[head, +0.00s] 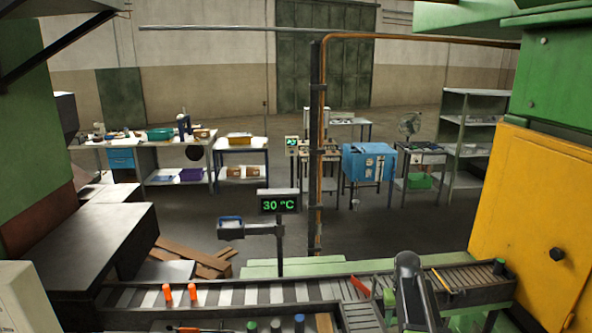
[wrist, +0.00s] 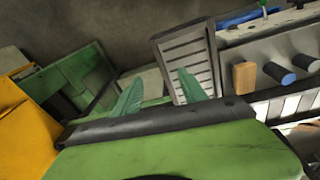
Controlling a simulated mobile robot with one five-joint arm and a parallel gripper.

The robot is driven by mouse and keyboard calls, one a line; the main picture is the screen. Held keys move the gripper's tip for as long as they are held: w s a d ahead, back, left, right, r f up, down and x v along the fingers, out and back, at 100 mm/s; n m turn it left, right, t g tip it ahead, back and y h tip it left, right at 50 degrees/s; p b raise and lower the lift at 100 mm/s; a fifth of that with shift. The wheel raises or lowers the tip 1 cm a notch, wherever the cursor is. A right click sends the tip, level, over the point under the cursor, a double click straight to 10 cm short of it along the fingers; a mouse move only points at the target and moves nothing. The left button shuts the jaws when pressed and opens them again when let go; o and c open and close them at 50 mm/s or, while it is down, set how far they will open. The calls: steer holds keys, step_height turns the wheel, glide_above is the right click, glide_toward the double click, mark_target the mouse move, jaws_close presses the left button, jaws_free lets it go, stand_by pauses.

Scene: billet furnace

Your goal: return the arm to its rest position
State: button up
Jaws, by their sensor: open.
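My gripper (wrist: 160,76) shows in the wrist view as two green fingers, apart, with nothing between them. Beyond the fingers is a slatted grey panel (wrist: 188,62). A dark-edged green surface fills the lower part of the wrist view; I cannot tell whether the fingers touch it. In the head view a dark arm link of mine rises at the lower right, in front of the conveyor (head: 240,294). The fingers cannot be made out clearly there.
Two orange cylinders (head: 180,293) stand on the conveyor. A yellow cabinet (head: 535,220) is at right, a temperature display (head: 279,205) centrally.

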steer(key=s+a, duration=1.1)
steer(key=a, duration=0.4)
step_height(320, 180, down, 21)
steer(key=s+b, duration=0.2)
steer(key=b, duration=1.8)
steer(key=shift+a+g+y+b, duration=0.4)
steer(key=shift+a, duration=0.05)
